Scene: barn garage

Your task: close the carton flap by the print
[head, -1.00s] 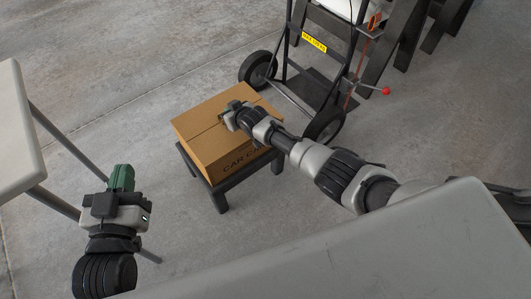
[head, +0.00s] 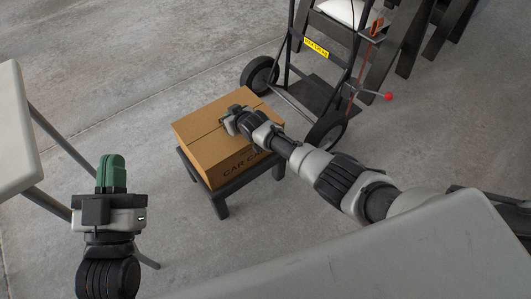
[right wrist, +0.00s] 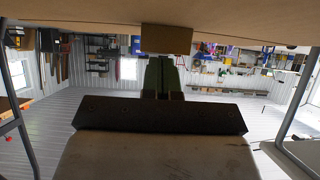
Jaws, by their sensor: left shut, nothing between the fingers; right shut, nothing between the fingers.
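The brown carton (head: 196,124) sits on a low dark stool, with dark print (head: 240,169) on its side facing me. Its top looks flat, with a seam across it; both flaps seem to lie down. My right gripper (head: 229,124) is shut and empty at the carton top, near the seam, and hides part of it. Whether it touches the cardboard I cannot tell. In the right wrist view its green fingers (right wrist: 161,76) are together below a brown surface. My left gripper (head: 111,172) is shut and empty, well left of the carton.
The dark stool (head: 220,207) holds the carton up. A hand truck (head: 312,75) with black wheels stands close behind and to the right. A pale table (head: 18,130) is at the left edge. A light grey surface (head: 390,255) fills the lower right. Concrete floor is open behind the carton.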

